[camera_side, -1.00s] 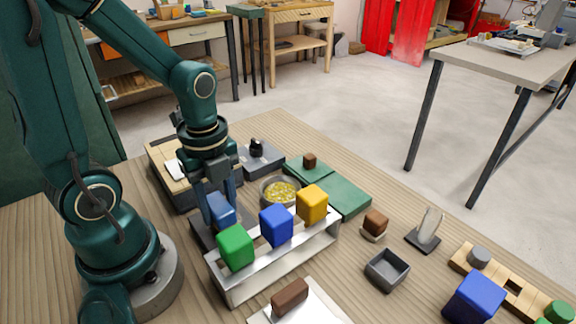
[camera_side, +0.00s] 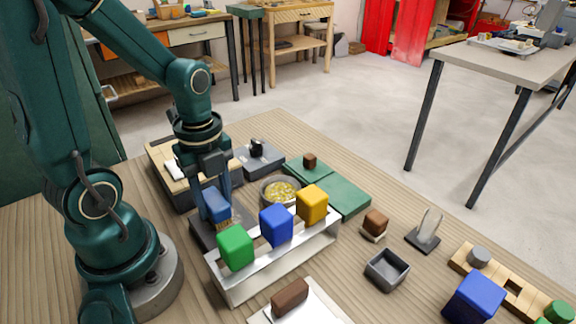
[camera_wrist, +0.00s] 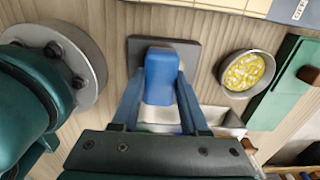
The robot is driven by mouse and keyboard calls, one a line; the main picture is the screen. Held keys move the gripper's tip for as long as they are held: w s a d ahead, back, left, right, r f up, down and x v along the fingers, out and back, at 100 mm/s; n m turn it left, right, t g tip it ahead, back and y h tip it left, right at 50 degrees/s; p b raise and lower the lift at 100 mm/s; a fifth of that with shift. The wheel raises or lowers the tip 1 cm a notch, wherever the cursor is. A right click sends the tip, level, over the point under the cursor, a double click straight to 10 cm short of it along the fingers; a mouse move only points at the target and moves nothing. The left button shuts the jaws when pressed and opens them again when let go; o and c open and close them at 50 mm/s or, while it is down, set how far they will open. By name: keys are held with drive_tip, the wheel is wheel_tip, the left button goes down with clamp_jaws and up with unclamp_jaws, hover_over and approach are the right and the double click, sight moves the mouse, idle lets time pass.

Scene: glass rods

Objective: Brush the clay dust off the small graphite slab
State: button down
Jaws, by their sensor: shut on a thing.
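My gripper (camera_side: 217,207) is shut on a blue-handled brush (camera_side: 215,202). Tan bristles show under the handle in the side view. The brush also shows between my fingers in the wrist view (camera_wrist: 161,75), where the bristles are hidden. The dark grey graphite slab (camera_side: 203,235) lies flat on the table below the brush, behind the rack. In the wrist view the slab (camera_wrist: 190,52) sticks out around the handle. I cannot make out clay dust on it, nor tell whether the bristles touch it.
A metal rack (camera_side: 285,267) with green, blue and yellow blocks stands close in front of the slab. A round bowl (camera_side: 265,194) of yellow bits stands beside it. A wooden-topped box (camera_side: 161,165) is behind. A grey square dish (camera_side: 387,270) lies farther right.

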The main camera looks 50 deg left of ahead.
sight(231, 213)
drive_tip(key=shift+a+f, duration=0.1)
drive_tip(key=shift+a, duration=1)
drive_tip(key=shift+w, duration=0.3)
drive_tip(key=shift+w+d, duration=0.15)
drive_tip(key=shift+w, duration=0.05)
drive_tip(key=shift+d, duration=3.25)
drive_tip(key=shift+s+a, duration=0.1)
drive_tip(key=shift+a, duration=3.15)
drive_tip(key=shift+a+r, duration=0.2)
drive_tip(key=shift+a, duration=0.05)
drive_tip(key=shift+d+r, duration=0.1)
drive_tip(key=shift+r, duration=3.8)
drive_tip(key=shift+s, duration=0.1)
